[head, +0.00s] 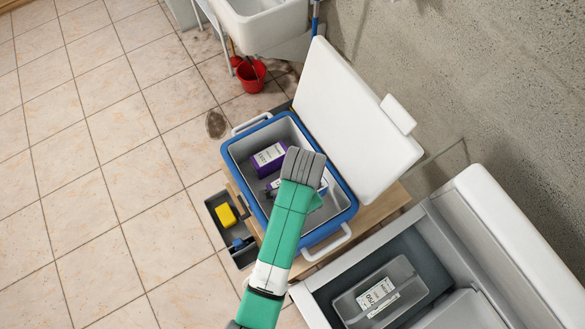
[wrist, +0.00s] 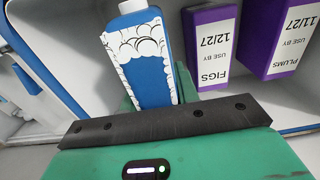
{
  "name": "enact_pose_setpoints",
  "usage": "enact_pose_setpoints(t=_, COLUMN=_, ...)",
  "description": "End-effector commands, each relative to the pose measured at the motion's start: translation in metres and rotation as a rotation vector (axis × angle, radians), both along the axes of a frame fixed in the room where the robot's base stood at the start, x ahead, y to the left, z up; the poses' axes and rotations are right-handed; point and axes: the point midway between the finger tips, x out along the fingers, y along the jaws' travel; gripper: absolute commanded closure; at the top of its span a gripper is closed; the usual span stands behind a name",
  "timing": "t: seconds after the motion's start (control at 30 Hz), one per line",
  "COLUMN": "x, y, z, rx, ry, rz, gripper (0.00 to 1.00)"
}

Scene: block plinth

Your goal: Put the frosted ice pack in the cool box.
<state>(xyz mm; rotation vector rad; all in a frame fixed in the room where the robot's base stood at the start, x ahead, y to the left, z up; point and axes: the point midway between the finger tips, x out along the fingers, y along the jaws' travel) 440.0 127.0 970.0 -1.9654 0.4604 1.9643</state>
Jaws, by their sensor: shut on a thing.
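The cool box (head: 343,213) has a blue rim and stands open in the middle of the head view. My gripper (head: 314,200) is over its opening, and my arm covers part of the inside. In the wrist view, the frosted ice pack (wrist: 142,62) is blue with a white frost pattern and a white cap. My gripper (wrist: 153,100) is shut on it, with green finger parts on both sides of its lower end. Inside the box's pale walls are a purple figs carton (wrist: 211,45) and a purple plums carton (wrist: 278,38). Whether the pack touches the floor of the box is hidden.
The white lid (head: 350,115) stands open at the box's right. A white chest (head: 470,245) at lower right holds a clear bin (head: 405,292) with a labelled item. A dark tray (head: 213,205) with a yellow block (head: 226,215) lies left. A red bucket (head: 251,77) stands behind.

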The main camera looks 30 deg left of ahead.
Motion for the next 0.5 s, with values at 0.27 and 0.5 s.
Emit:
enact_pose_setpoints(t=0.27, x=0.0, y=0.0, z=-0.042, rx=0.0, ry=0.0, rz=0.001, gripper=0.98)
enact_pose_setpoints(t=0.5, x=-0.001, y=0.0, z=-0.071, rx=-0.001, ry=0.003, rz=0.001, gripper=0.98)
